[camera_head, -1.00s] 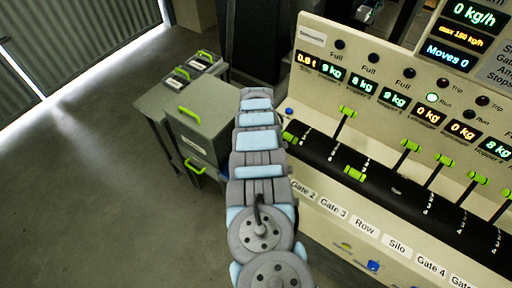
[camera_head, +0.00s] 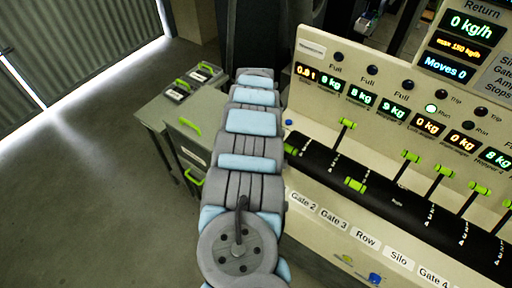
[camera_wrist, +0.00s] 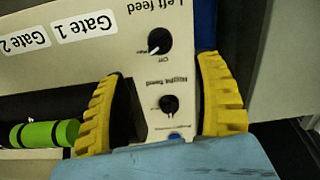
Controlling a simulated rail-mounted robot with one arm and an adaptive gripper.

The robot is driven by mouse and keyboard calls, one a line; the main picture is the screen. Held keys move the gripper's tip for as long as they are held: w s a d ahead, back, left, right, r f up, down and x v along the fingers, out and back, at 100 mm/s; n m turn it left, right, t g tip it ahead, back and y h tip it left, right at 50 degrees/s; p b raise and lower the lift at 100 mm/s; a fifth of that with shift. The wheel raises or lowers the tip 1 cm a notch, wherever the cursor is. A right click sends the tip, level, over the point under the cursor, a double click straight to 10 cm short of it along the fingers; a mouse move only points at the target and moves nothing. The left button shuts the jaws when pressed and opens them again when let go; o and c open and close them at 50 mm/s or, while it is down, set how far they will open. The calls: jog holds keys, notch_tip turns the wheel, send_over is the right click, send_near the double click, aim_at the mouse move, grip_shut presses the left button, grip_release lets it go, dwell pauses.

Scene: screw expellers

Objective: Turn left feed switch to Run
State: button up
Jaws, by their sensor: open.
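The left feed switch (camera_wrist: 159,41) is a black round knob with a white pointer mark, on the cream panel in the wrist view. Its "Left feed" label is upside down above it, and the word "Off" is just below it. My gripper (camera_wrist: 162,68) has two yellow ribbed fingers spread wide, empty, one on each side of the picture. The switch lies beyond the fingertips, between their lines, and appears untouched. The gripper and this switch are hidden behind my arm in the head view.
A second black knob (camera_wrist: 168,104) and a blue button (camera_wrist: 174,136) sit between the fingers in the wrist view. A green handle (camera_wrist: 44,134) is at the left. Green-handled levers (camera_head: 411,157) line the console; grey boxes (camera_head: 196,140) stand left of my arm.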

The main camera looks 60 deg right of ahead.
jog(key=shift+r, duration=0.75)
jog(key=shift+d+f, duration=0.1)
